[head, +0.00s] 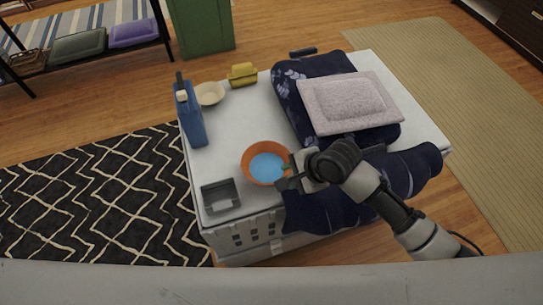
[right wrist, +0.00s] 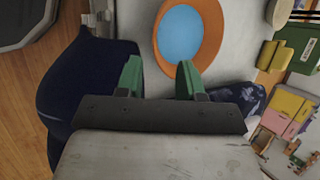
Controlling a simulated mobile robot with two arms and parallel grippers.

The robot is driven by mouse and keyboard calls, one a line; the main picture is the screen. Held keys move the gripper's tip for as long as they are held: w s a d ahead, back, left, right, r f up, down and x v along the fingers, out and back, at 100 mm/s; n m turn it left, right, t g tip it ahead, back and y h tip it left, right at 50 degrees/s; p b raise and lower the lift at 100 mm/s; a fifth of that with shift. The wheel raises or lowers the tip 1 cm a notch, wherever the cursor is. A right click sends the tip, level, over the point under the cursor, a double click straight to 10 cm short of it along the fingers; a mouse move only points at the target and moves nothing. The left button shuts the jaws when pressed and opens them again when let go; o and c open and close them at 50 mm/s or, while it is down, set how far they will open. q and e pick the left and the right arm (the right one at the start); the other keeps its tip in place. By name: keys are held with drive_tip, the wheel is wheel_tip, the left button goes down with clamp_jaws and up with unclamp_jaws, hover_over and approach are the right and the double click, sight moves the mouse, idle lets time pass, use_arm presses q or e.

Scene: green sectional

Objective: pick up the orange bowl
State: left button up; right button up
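The orange bowl (head: 249,172), with a blue inside, stands upright near the front of the white table top (head: 228,142). It also shows at the top of the right wrist view (right wrist: 212,38). My right gripper (head: 284,177) is at the bowl's right side in the head view, close to its rim. In the right wrist view, its two green fingers (right wrist: 159,80) are apart with nothing between them. One fingertip is close to the bowl's rim; I cannot tell if it touches. My left gripper is not in view.
A dark grey tray (head: 221,196) sits left of the bowl. A blue bottle (head: 191,118), a cream bowl (head: 209,93) and a yellow object (head: 242,74) stand farther back. Dark blue cloth (head: 414,165) and a pale cushion (head: 350,101) cover the right side. The table's middle is clear.

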drive_tip(key=x, duration=0.4)
drive_tip(key=shift+s+b, duration=0.2)
drive_tip(key=shift+b, duration=0.1)
drive_tip(key=b+x, duration=0.1)
drive_tip(key=x, duration=0.5)
drive_tip(key=shift+w+d+f, duration=0.1)
drive_tip(key=shift+d, duration=0.05)
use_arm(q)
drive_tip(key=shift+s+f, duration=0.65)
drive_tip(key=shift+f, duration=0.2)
use_arm(e)
clamp_jaws()
